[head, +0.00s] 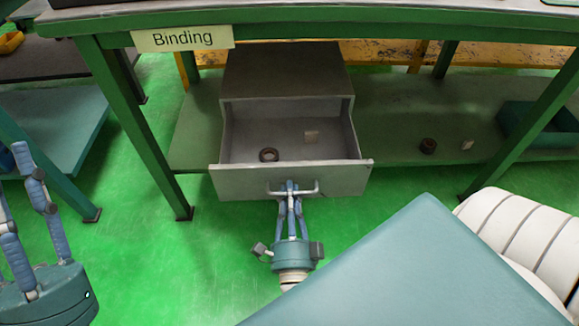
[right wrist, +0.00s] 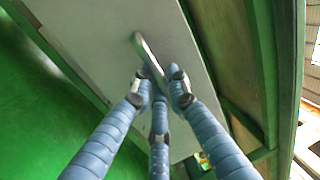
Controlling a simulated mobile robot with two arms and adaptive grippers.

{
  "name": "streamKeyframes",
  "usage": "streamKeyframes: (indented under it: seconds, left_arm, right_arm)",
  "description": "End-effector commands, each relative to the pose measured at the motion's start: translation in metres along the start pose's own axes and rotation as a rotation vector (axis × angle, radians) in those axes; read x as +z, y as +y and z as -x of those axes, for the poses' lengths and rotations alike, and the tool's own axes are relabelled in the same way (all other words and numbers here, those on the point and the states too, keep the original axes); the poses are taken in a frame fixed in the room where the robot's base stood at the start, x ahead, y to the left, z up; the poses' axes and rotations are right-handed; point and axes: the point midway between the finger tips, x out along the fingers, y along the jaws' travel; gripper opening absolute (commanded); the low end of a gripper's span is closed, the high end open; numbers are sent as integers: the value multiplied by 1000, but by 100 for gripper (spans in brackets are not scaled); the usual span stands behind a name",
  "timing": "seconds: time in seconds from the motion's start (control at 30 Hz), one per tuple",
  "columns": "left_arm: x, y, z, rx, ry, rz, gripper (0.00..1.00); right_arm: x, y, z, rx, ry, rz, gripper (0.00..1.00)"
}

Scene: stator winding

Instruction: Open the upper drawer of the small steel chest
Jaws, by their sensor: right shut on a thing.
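The small steel chest (head: 287,72) stands on the lower shelf of the green workbench. Its upper drawer (head: 290,183) is pulled well out, and its inside shows from above. My right gripper (head: 291,188) is shut on the bar handle (head: 308,191) at the drawer front. In the right wrist view its fingers close around the handle (right wrist: 145,50). My left gripper (head: 35,165) is at the left edge, away from the chest, with its fingers apart. Anything below the drawer is hidden.
The bench (head: 370,20) has a "Binding" sign (head: 183,38) and overhangs the chest. Green floor (head: 215,260) is clear in front.

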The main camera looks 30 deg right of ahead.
Motion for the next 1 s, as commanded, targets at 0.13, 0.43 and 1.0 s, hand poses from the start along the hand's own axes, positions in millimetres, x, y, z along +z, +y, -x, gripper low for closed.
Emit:
streamKeyframes:
  seconds: [0.13, 0.43, 1.0]
  left_arm:
    - [0, 0, 0, 0, 0, 0, 40]
    - [-1, 0, 0, 0, 2, 0, 40]
    - [0, 0, 0, 0, 0, 0, 40]
  right_arm:
    - [0, -2, -1, -4, 1, -1, 0]
    - [0, -1, -1, -3, 1, -1, 30]
    - [0, 1, 65, 3, -1, 0, 30]
